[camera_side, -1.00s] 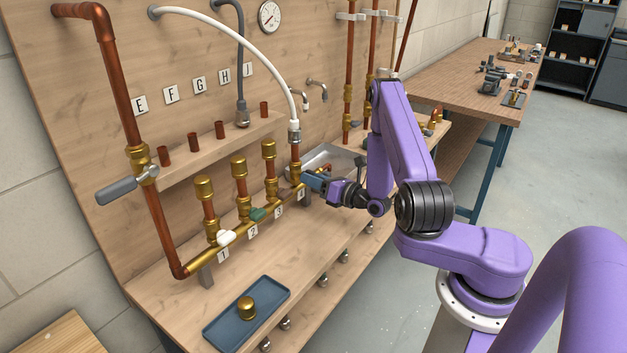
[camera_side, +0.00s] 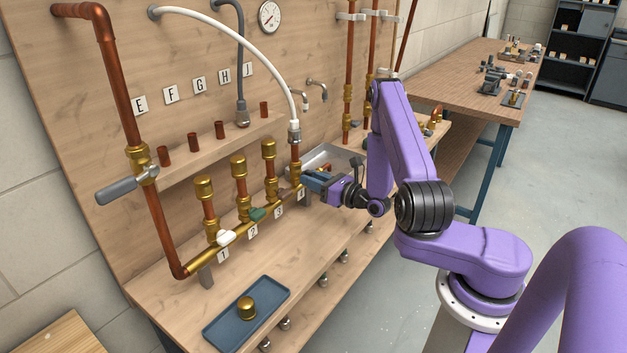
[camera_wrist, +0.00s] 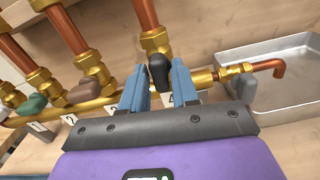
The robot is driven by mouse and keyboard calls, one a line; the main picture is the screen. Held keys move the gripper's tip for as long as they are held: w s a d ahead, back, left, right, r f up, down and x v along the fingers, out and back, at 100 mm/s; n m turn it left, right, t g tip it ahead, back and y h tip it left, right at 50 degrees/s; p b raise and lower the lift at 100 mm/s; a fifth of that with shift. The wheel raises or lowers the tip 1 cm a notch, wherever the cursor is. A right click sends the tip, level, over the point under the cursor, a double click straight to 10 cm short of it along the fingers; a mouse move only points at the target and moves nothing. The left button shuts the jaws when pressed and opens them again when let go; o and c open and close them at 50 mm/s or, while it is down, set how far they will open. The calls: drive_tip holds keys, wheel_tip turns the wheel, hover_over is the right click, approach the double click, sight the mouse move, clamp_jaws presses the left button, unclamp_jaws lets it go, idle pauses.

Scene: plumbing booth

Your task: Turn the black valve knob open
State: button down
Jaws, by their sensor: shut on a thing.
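The black valve knob (camera_wrist: 158,72) shows in the wrist view, between the two blue fingers of my gripper (camera_wrist: 158,88). It sits in front of the brass valve at the right end of the brass manifold, by label 4. My gripper is shut on the knob. In the side view my gripper (camera_side: 308,180) reaches that end valve from the right, and its fingers hide the knob there. The brass manifold (camera_side: 205,262) runs along the board with upright valve branches. A white knob (camera_side: 226,237) is at label 1 and a green knob (camera_side: 258,214) at label 2.
A brown knob (camera_wrist: 83,91) is on the neighbouring branch. A metal basin (camera_wrist: 285,72) lies to the right of the manifold, with a copper elbow (camera_wrist: 270,66) over it. A blue tray (camera_side: 227,328) with a brass cap (camera_side: 246,308) lies on the bench front.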

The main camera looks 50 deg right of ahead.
drive_tip(key=c, duration=1.1)
unclamp_jaws()
drive_tip(key=shift+o, duration=0.2)
drive_tip(key=s, duration=1.7)
drive_tip(key=shift+s, duration=0.3)
